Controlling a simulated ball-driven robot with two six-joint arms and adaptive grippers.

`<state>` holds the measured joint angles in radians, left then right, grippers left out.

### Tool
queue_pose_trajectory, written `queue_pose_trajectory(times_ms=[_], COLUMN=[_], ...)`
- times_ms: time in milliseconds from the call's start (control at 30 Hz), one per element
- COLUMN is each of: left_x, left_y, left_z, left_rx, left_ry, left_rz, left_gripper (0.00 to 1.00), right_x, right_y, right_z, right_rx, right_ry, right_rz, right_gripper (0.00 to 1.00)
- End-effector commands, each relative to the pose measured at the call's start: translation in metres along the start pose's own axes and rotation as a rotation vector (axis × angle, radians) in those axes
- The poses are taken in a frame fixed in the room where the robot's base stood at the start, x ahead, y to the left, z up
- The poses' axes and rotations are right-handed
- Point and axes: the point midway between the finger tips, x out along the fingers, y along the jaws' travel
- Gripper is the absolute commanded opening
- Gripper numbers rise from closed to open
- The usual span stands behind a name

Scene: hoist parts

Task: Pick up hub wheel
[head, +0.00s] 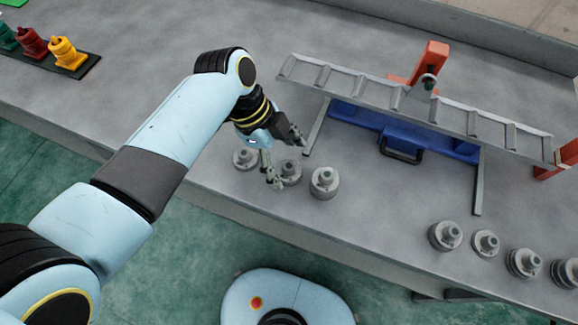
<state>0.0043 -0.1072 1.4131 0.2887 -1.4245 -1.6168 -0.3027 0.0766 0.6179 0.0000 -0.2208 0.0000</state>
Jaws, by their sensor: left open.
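Grey hub wheels stand on the grey workbench in two groups. Near the bench's front edge, a left hub wheel (243,159), a middle hub wheel (289,172) and a right hub wheel (324,183) form a row. My left gripper (286,160) is open, with its fingers pointing down around or just above the middle one; I cannot tell if they touch it. The fingers partly hide that wheel. More hub wheels (445,236) stand at the lower right. My right gripper is not in view.
A tilted grey rack (408,101) with slots spans the bench, beside orange supports (430,66) and a blue toolbox-like base (402,133) with a dark handle. Red, green and yellow parts (66,54) stand on a dark strip at the far left. Bare bench lies left of the wheels.

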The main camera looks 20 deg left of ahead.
Motion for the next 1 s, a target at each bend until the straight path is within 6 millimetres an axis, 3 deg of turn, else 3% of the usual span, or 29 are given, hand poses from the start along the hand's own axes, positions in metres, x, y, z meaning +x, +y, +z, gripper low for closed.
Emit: queue_pose_trajectory(times_ms=[200,433,1000], left_x=[0.025,0.026,0.026], left_y=[-0.001,-0.001,-0.001], left_z=[0.000,0.000,0.000], left_rx=[0.000,0.000,-0.001], left_ry=[0.000,-0.001,-0.001], left_rz=[0.000,-0.001,0.000], left_gripper=[0.80,0.80,0.05], right_x=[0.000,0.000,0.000], right_y=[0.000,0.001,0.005], right_z=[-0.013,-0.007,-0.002], right_rx=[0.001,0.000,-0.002], right_ry=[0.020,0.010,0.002], right_rz=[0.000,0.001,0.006], right_gripper=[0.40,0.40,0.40])
